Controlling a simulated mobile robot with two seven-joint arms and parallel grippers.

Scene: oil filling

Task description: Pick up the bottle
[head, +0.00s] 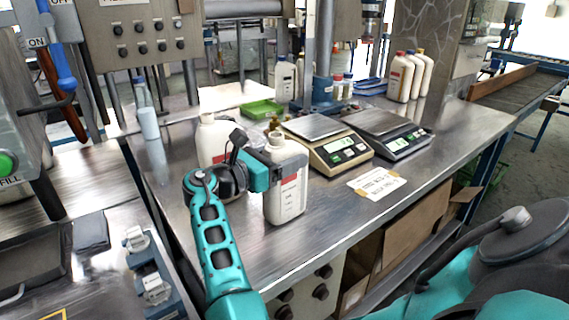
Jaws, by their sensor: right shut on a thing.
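A white bottle (289,200) with a red label and an open-looking neck stands upright near the front edge of the metal table, in the middle of the head view. My right gripper (265,170) is at its upper left side, shut on the bottle, with the fingers partly hidden against it. Another white bottle (215,137) stands just behind and to the left, partly hidden by my gripper. I cannot tell whether the held bottle touches the table. My left gripper is not in view.
Two scales (328,147) (396,138) stand right of the bottle, near a paper note (377,184). A green tray (261,109) and several white bottles (401,78) stand farther back. A control panel (140,38) hangs at upper left. The table's front right is clear.

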